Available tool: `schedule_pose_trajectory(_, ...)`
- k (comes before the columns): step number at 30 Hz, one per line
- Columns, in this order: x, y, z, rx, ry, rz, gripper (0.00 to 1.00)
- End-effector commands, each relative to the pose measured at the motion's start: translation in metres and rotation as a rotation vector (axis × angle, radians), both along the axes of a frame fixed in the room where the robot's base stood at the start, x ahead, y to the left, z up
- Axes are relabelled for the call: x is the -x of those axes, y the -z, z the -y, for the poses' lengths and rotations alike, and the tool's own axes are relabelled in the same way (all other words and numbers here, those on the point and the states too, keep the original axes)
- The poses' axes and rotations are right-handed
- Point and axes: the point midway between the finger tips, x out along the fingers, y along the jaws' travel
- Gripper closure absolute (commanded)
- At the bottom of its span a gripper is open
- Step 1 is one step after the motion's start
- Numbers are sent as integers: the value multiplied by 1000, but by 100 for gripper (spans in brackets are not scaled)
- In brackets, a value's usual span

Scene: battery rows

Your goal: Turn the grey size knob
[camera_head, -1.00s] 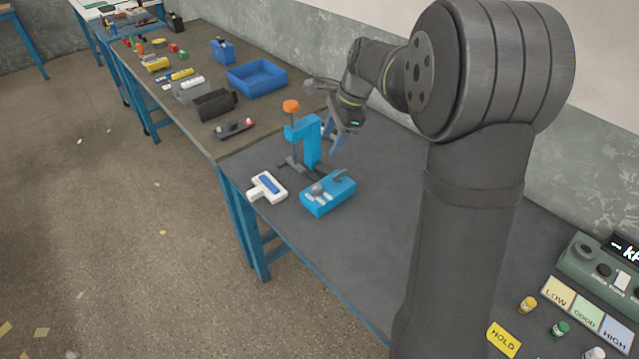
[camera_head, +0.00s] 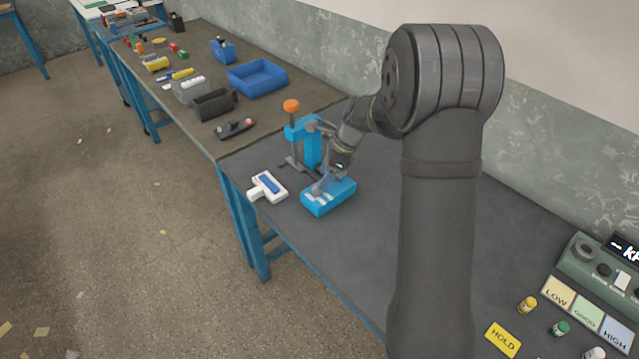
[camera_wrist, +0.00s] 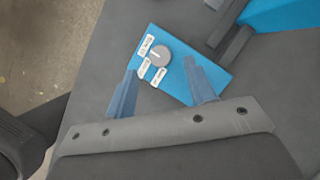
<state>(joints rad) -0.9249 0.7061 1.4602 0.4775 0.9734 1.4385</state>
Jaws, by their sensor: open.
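The grey size knob (camera_wrist: 159,56) sits on top of a blue box (camera_wrist: 208,72), with small white labels (camera_wrist: 146,66) around its left and lower side and a white line on its face. In the head view the blue box (camera_head: 340,201) stands on the dark bench and the knob is largely hidden by my gripper. My gripper (camera_wrist: 163,75) is open, its two blue fingers apart on either side of the knob in the wrist view. In the head view my gripper (camera_head: 321,186) is over the box. Whether the fingers touch the knob cannot be told.
A blue press with an orange knob (camera_head: 291,106) stands just behind the box. A white and blue device (camera_head: 267,187) lies to its left near the bench edge. A blue tray (camera_head: 257,78) is farther back. The bench right of the box is clear.

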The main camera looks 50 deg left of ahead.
Motion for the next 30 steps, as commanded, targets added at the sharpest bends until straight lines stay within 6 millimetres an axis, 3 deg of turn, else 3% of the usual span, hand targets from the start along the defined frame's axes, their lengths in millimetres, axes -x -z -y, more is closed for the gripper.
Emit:
schedule_pose_trajectory(7, 10, 33, -9, 1, 0, -1, 50)
schedule_pose_trajectory(19, 12, 39, -12, -1, 0, 1, 50)
schedule_pose_trajectory(26, 11, 39, -12, -1, 1, 1, 93)
schedule_pose_trajectory(30, 11, 39, -12, -1, -1, 1, 95)
